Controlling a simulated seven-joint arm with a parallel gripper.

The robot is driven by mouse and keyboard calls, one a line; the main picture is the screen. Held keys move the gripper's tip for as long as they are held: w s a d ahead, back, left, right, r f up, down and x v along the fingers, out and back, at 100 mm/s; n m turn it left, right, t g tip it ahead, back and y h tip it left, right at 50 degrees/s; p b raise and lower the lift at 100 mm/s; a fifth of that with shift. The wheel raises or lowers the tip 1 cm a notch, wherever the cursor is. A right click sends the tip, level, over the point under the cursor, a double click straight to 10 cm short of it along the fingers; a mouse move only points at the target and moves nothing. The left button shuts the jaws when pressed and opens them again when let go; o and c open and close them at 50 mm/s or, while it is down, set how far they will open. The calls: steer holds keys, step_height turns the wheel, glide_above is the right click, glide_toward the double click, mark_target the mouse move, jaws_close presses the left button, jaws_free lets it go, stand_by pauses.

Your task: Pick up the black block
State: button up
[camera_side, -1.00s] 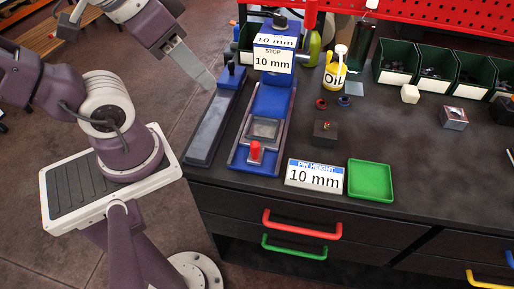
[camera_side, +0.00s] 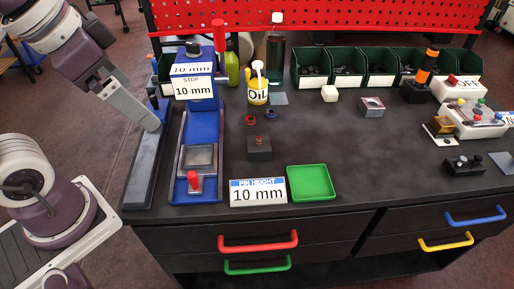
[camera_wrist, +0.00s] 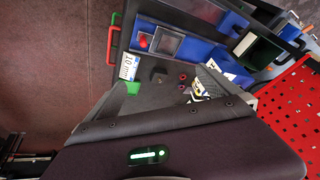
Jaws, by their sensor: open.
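The black block (camera_side: 259,148) is a small dark cube with a small reddish piece on its top. It stands on the dark table, right of the blue press fixture and behind the "PIN HEIGHT 10 mm" sign. In the wrist view the block (camera_wrist: 158,76) is small, near the sign. My gripper (camera_side: 152,122) is at the left of the table, over the long dark grey bar, well apart from the block. It is open and holds nothing that I can see.
The blue fixture (camera_side: 206,130) with its red knob stands between my gripper and the block. A green tray (camera_side: 310,182), the sign (camera_side: 258,192), a yellow oil can (camera_side: 257,92) and two small rings surround the block. Open table lies to its right.

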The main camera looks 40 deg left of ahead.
steer(key=w+d+f+m+g, duration=0.2)
steer(key=w+m, duration=0.4)
steer(key=w, duration=0.5)
steer(key=m+g, duration=0.3)
steer(key=m, duration=0.6)
glide_above(259, 137)
steer(key=f, duration=1.4)
steer(key=shift+s+d+f, duration=0.2)
steer(key=shift+s+f, duration=0.1)
steer(key=shift+m, duration=0.3)
steer(key=f, duration=0.7)
steer(key=shift+w+a+f, duration=0.15)
steer(key=shift+w+f, duration=0.05)
steer(key=shift+f, duration=0.1)
steer(key=shift+c, duration=0.4)
steer(key=shift+r, duration=0.1)
steer(key=c, duration=1.7)
